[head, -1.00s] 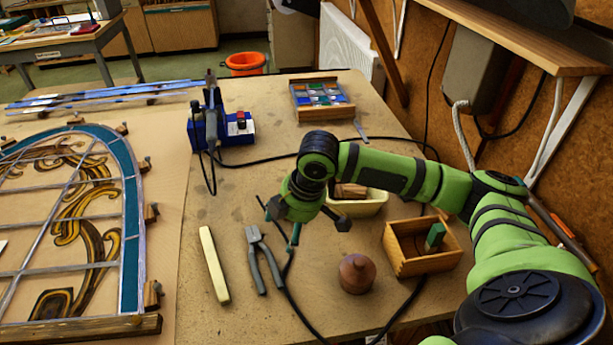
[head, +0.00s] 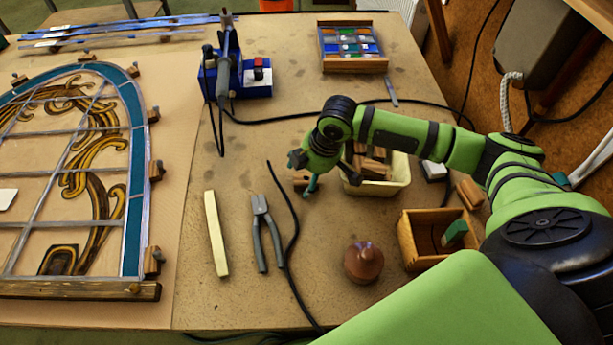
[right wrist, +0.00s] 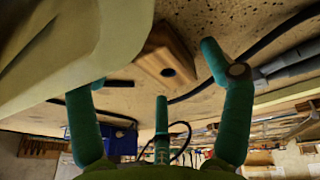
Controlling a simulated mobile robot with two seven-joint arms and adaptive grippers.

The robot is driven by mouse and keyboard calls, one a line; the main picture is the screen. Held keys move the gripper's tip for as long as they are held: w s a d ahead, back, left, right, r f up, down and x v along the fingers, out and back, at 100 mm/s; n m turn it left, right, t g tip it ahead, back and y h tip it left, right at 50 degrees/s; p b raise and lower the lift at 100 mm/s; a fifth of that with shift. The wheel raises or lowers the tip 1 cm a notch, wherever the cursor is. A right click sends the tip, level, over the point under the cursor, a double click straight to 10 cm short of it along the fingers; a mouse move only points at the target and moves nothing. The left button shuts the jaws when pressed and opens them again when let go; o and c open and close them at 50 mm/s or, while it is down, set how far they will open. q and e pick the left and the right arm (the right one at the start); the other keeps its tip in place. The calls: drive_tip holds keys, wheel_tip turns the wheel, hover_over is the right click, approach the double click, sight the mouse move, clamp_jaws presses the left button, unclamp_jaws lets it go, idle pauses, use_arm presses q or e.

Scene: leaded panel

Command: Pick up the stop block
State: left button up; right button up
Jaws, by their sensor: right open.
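A small brown wooden block (head: 301,180), which looks like the stop block, lies on the table left of the cream tub, partly hidden behind my right gripper. In the right wrist view the wooden block (right wrist: 168,58) shows a dark round hole in its near end. My right gripper (head: 312,178) is open and empty, with its fingers close to the block. In the right wrist view, the fingers of the right gripper (right wrist: 152,75) are spread on both sides of the block. I cannot tell whether any finger touches it. My left gripper is not in view.
The cream tub (head: 394,184) with several wooden blocks stands right beside my gripper. A wooden box (head: 408,246), a brown knobbed object (head: 364,263), pliers (head: 266,235) and a pale strip (head: 216,235) lie nearer. A black cable crosses the table. The leaded panel (head: 132,200) is left.

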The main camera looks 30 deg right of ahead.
drive_tip(key=shift+f, duration=0.2)
drive_tip(key=shift+a, duration=0.1)
drive_tip(key=c, duration=1.3)
